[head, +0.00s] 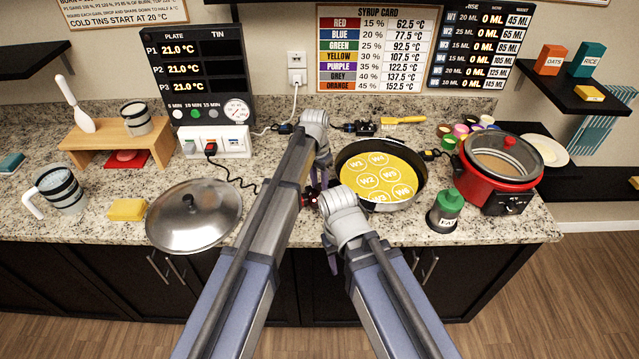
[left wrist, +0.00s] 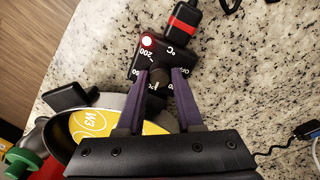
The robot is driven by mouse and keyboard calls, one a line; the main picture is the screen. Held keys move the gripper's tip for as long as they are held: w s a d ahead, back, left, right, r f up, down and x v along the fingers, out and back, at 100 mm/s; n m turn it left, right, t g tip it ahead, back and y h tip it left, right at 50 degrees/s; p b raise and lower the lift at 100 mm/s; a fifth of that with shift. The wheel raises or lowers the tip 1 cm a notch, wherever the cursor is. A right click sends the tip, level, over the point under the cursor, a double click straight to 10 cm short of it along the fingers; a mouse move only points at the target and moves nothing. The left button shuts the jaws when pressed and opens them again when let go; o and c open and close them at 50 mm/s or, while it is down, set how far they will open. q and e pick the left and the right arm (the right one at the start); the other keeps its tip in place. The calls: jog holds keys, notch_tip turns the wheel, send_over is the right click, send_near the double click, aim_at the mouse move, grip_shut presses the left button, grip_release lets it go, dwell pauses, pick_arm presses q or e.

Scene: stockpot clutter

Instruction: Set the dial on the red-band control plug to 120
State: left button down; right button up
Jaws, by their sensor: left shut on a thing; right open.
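The red-band control plug (left wrist: 165,62) lies on the granite counter in the left wrist view, black, with a lit red lamp, white °C and OFF marks, and a 200 mark. A black connector with a red band (left wrist: 186,17) joins its far end. My left gripper (left wrist: 159,88) is shut on the dial, with a purple finger on each side. The dial's pointer and setting cannot be read. In the head view the plug (head: 311,199) is mostly behind my left arm, left of the pan, and my left gripper (head: 316,186) is largely hidden. My right gripper (head: 331,262) is open at the counter's front edge, mostly hidden.
A pan with a yellow surface (head: 419,183) stands right of the plug. A green-topped canister (head: 446,208) and a red pot (head: 497,187) stand further right. A steel lid (head: 194,215) lies left. A dark cord (head: 233,180) crosses the counter between lid and power strip (head: 231,140).

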aim_at(318, 186)
pick_arm(q)
jog(key=shift+m, duration=0.4)
jog(key=c, duration=0.5)
grip_release()
jog(key=shift+c, duration=0.2)
jog(key=shift+r, duration=0.15)
notch_tip(318, 186, up, 8)
jog(key=p, duration=0.8)
jog(key=shift+w+a+f, duration=0.1)
jog(key=shift+a+f, duration=0.05)
jog(key=shift+f, duration=0.05)
